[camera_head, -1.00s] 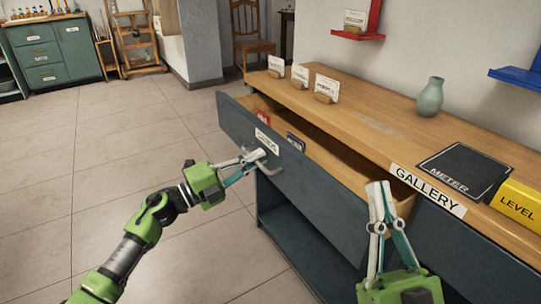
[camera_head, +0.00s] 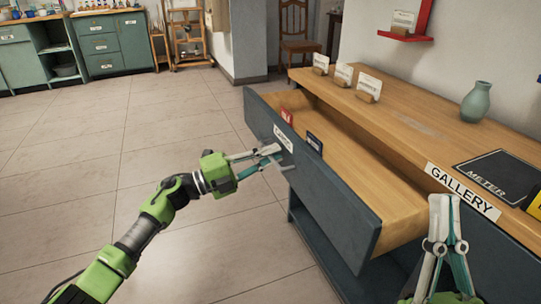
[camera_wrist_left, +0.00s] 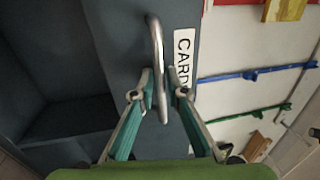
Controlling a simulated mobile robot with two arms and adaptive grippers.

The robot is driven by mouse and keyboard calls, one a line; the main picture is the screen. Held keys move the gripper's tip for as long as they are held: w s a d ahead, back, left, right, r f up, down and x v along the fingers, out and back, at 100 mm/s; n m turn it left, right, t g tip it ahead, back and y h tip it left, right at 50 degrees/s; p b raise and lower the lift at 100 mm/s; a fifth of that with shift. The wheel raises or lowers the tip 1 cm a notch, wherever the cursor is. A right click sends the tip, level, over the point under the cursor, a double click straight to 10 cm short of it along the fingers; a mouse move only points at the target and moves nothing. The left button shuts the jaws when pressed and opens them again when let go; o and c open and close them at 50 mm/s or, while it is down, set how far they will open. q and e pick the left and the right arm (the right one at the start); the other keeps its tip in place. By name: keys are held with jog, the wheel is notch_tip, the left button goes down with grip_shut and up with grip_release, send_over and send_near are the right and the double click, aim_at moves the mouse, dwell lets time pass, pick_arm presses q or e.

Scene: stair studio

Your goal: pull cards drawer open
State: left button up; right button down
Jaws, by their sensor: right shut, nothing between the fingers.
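The cards drawer (camera_head: 330,199) stands open at the front of the counter, a grey front with a white label, marked "CARD..." in the left wrist view (camera_wrist_left: 184,60). Its metal bar handle (camera_wrist_left: 156,45) runs between the fingers of my left gripper (camera_wrist_left: 161,88). In the head view my left gripper (camera_head: 272,156) is shut on this handle at the drawer front, and its fingers hide most of it. A red card (camera_head: 287,117) and a dark card (camera_head: 314,143) stand inside the drawer near its front. My right gripper (camera_head: 447,216) is shut and empty, beside the drawer's near end.
The wooden counter top (camera_head: 420,125) carries card holders (camera_head: 368,88), a grey-green vase (camera_head: 476,101) and a black METER plate (camera_head: 497,177). A GALLERY label (camera_head: 462,190) is on its edge. The tiled floor (camera_head: 120,185) left of the drawer is clear.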

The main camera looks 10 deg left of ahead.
pick_arm(q)
jog(key=v, duration=1.2)
dwell(0.5)
